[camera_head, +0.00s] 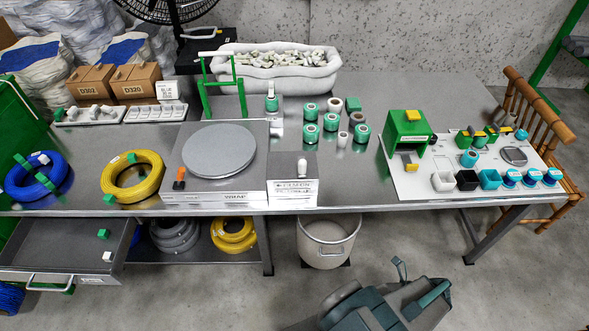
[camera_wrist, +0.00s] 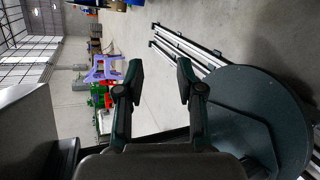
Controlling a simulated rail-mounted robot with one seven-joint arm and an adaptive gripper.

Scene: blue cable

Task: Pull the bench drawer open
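The grey metal bench drawer (camera_head: 60,262) is under the left end of the bench in the head view. It stands pulled out, with its inside showing. A few small green and white pieces lie in it. Its pale bar handle (camera_head: 50,284) is on the front face. My gripper (camera_head: 419,278) is in front of the bench at the lower right, far from the drawer and touching nothing. In the wrist view my gripper (camera_wrist: 158,78) has its two dark fingers apart with nothing between them. The drawer cannot be made out in the wrist view.
The bench top (camera_head: 345,180) carries a blue coil (camera_head: 36,187), a yellow coil (camera_head: 132,186) and a turntable (camera_head: 218,150). A wooden chair (camera_head: 540,125) is at the right.

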